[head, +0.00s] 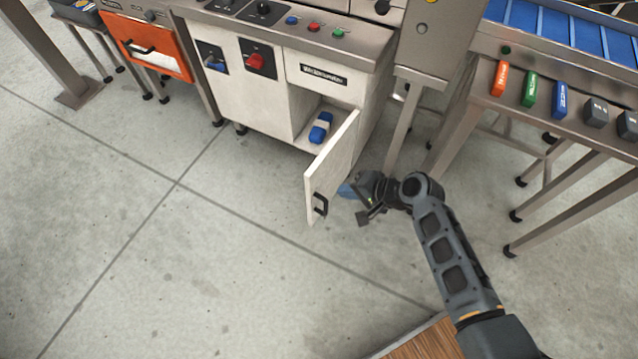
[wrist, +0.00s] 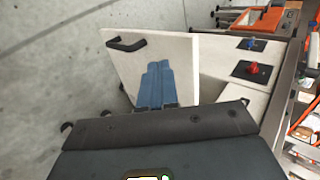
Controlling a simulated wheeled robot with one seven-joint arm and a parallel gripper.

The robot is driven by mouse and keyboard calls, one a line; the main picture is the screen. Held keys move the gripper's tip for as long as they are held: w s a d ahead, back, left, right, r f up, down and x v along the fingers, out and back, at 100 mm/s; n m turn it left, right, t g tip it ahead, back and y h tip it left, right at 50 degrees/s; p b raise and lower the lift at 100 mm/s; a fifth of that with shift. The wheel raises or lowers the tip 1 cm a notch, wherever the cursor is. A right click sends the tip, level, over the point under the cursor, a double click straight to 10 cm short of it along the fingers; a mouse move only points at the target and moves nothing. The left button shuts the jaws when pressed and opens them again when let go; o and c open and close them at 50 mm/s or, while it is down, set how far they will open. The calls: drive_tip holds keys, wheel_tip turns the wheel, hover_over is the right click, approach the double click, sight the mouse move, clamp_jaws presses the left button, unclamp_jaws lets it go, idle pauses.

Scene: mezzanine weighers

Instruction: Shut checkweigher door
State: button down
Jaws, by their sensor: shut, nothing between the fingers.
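The checkweigher door (head: 333,165) is a pale panel with a black handle (head: 320,204) near its free edge. It stands open, swung out from the white checkweigher cabinet (head: 268,88). The door (wrist: 180,62) and its handle (wrist: 127,44) also show in the wrist view.
A blue-and-white item (head: 320,127) lies inside the open compartment. A metal leg stands behind my gripper. A blue-belt conveyor (head: 560,28) with coloured switches is at right. An orange-fronted unit (head: 148,45) is at left. The concrete floor left of the door is clear.

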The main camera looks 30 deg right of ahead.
sight(310, 183)
drive_tip(key=w+a+f, duration=0.1)
drive_tip(key=w, duration=0.1)
drive_tip(key=w+a+f, duration=0.1)
drive_tip(key=w, duration=0.1)
drive_tip(key=w+a+f+b, duration=0.1)
drive_tip(key=w+f, duration=0.1)
drive_tip(key=shift+w+a, duration=0.15)
drive_tip(key=shift+a, duration=0.15)
drive_tip(key=shift+w+a, duration=0.3)
drive_tip(key=shift+w, duration=0.1)
drive_tip(key=shift+w, duration=0.1)
